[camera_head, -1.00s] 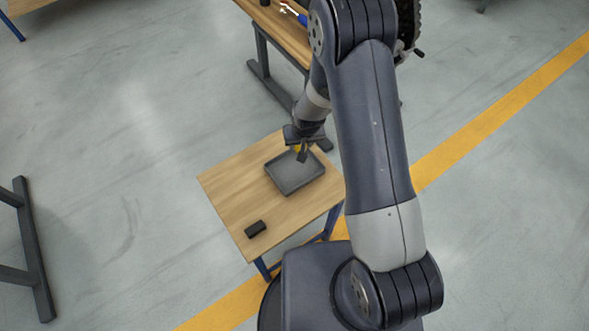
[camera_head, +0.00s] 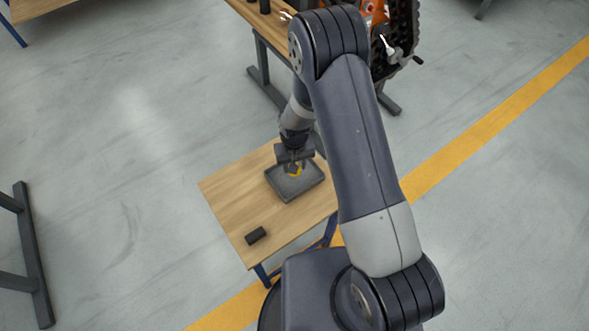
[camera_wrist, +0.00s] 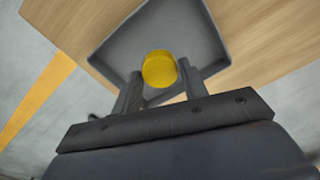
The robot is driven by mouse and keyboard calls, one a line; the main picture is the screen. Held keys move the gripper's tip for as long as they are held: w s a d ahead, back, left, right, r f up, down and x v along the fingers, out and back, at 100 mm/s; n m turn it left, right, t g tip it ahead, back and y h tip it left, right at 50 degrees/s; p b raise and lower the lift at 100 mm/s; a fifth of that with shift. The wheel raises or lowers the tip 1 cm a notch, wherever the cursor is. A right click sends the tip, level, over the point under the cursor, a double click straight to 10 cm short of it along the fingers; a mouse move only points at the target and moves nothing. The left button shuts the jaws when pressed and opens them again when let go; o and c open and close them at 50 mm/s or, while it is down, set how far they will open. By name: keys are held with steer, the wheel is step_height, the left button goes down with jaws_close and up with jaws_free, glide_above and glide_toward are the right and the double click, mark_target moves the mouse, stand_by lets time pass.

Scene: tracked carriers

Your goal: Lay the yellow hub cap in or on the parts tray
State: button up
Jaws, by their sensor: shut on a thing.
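The yellow hub cap (camera_wrist: 159,69) is a small round disc held between the two fingers of my gripper (camera_wrist: 160,88). The parts tray, also in the wrist view (camera_wrist: 118,55), is a shallow square with low walls on a wooden table. The cap appears within the tray's outline; I cannot tell whether it touches the tray floor. My gripper is shut on the cap and hides part of it in the head view.
A small black block (camera_head: 256,235) lies on the near-left part of the wooden table (camera_head: 226,190). Another table (camera_head: 262,22) and an orange tracked machine (camera_head: 374,14) stand behind. The tabletop left of the tray is clear.

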steer(key=shift+f, duration=1.7)
steer(key=shift+f, duration=0.2)
steer(key=o, duration=1)
steer(key=shift+r, duration=0.1)
steer(key=shift+c, duration=0.2)
steer(key=shift+r, duration=0.15)
step_height(320, 180, up, 12)
steer(key=shift+b, duration=0.4)
steer(key=shift+r, duration=0.1)
